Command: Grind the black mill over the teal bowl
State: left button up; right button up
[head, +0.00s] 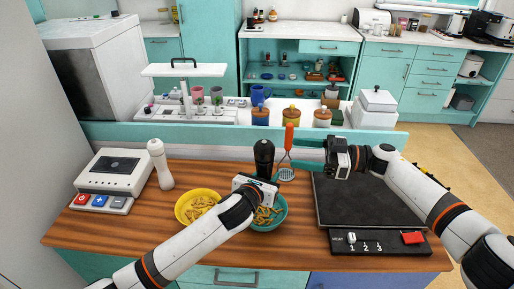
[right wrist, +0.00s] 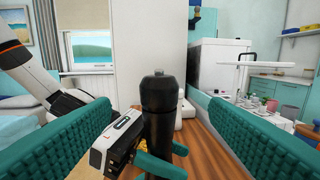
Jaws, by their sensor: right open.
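The black mill (head: 264,152) stands upright over the teal bowl (head: 282,221), which has pasta in it; the mill's lower part is hidden by my left gripper (head: 262,184). In the right wrist view, the left gripper's teal fingers sit on either side of the black mill (right wrist: 158,110) low on its body and appear shut on it. My right gripper (head: 303,156) comes from the right at the height of the mill's upper part. Its fingers are wide open, with the mill's top ahead between them in the right wrist view (right wrist: 160,106), apparently not touching.
A yellow bowl (head: 183,211) of pasta and a white mill (head: 159,163) stand left of the teal bowl. A utensil with an orange handle (head: 289,136) is behind the right fingers. A dark hotplate (head: 350,205) lies right, a white appliance (head: 112,172) far left. The front counter strip is bare.

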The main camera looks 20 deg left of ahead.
aim_at(261, 145)
jog(key=a, duration=0.3)
jog(key=s+a, duration=0.1)
jog(key=a, duration=0.3)
jog(key=s+a, duration=0.1)
jog(key=a, duration=0.3)
jog(key=shift+a, duration=0.2)
jog(key=c, duration=1)
jog(key=shift+m+t, duration=0.3)
jog(key=shift+t, duration=0.2)
jog(key=m+t, duration=0.1)
jog(key=t, duration=0.1)
jog(key=m+t, duration=0.1)
jog(key=t, duration=0.1)
jog(key=m+t, duration=0.2)
jog(key=shift+w+t, duration=0.25)
jog(key=shift+t, duration=0.05)
jog(key=m+t+h, duration=0.1)
jog(key=m+t, duration=0.1)
jog(key=m+t+h, duration=0.1)
jog(key=m+t, duration=0.1)
jog(key=t, duration=0.1)
jog(key=m+t+h, duration=0.1)
jog(key=t+h, duration=0.1)
jog(key=shift+w+d+r+m+t, duration=0.1)
jog(key=shift+w+m+t, duration=0.3)
jog(key=shift+w+d+h, duration=0.1)
jog(key=shift+d+h, duration=0.05)
jog(key=shift+h, duration=0.25)
jog(key=o, duration=1)
